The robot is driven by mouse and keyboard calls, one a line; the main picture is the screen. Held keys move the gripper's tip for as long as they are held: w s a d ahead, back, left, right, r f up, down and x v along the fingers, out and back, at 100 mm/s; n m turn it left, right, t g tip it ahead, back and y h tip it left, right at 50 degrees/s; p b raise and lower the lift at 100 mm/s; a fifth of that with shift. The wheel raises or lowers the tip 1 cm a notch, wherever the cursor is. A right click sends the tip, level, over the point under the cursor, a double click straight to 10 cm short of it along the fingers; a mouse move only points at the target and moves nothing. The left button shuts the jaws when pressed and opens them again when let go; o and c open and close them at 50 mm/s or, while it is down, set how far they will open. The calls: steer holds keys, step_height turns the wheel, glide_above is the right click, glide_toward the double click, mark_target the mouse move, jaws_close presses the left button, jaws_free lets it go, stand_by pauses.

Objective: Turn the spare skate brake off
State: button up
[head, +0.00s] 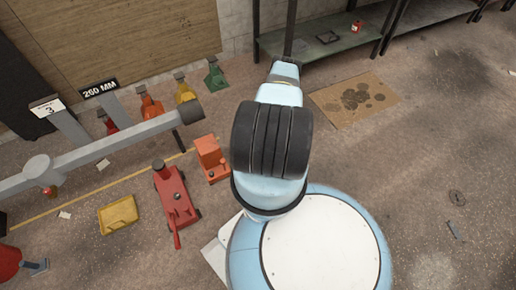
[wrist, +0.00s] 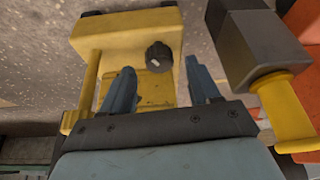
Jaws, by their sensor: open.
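In the wrist view a yellow body (wrist: 120,35) carries a black round knob (wrist: 158,56) with a pale mark on its face. I take this knob to be the brake control, but no label shows. My gripper (wrist: 160,72) is open, with its two blue-grey fingers apart on either side of the knob's lower side. The knob lies just beyond the fingertips, and I cannot tell whether they touch it. In the head view my arm blocks part of the scene, and my gripper does not show clearly.
A dark block (wrist: 252,45) with a yellow cylinder (wrist: 287,112) stands close right of my gripper. In the head view a grey beam (head: 105,150), red jack (head: 177,202), orange unit (head: 212,158) and yellow tray (head: 118,214) are at left. The floor at right is mostly clear.

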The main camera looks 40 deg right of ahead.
steer(key=shift+x, duration=1.1)
steer(key=shift+c, duration=0.3)
